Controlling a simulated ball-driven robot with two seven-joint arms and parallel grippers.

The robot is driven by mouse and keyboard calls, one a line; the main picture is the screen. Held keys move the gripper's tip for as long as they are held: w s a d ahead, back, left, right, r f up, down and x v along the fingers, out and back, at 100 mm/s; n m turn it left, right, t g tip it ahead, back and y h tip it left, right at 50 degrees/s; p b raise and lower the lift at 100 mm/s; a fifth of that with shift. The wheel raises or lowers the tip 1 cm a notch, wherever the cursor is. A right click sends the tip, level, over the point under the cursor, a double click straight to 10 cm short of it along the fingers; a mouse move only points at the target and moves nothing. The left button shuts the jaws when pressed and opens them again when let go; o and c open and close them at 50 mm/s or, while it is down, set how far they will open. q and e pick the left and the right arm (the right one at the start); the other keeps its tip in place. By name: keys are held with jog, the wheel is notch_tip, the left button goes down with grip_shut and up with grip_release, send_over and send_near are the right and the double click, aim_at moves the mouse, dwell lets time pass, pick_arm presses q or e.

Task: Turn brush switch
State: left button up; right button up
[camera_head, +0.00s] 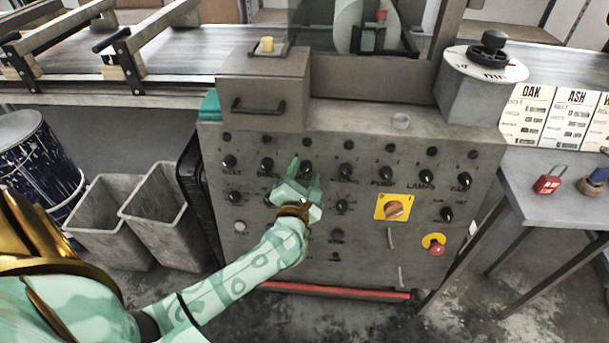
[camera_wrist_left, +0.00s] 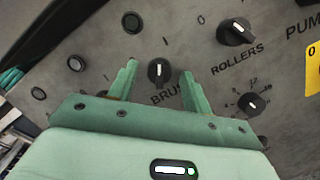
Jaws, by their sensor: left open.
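The brush switch (camera_wrist_left: 158,71) is a small black knob with a pale pointer line, on the grey control panel (camera_head: 365,270). In the left wrist view its label is partly covered by my gripper, leaving "BRUS" readable. The pointer line runs roughly upward in that view. My left gripper (camera_wrist_left: 159,75) is open, with one green finger on each side of the knob and visible gaps between. In the head view the gripper (camera_head: 304,171) is at the upper row of knobs, in front of the brush switch (camera_head: 307,168). My right gripper is not in view.
The rollers knob (camera_wrist_left: 236,32) is close to the right finger, with a smaller dial (camera_wrist_left: 252,103) below it. A yellow-plated orange rotary switch (camera_head: 395,207) and a red emergency button (camera_head: 436,249) are further right. Grey bins (camera_head: 165,215) stand left of the panel.

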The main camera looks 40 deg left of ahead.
pick_arm(q)
jog(key=c, duration=1)
jog(key=shift+o, duration=0.2)
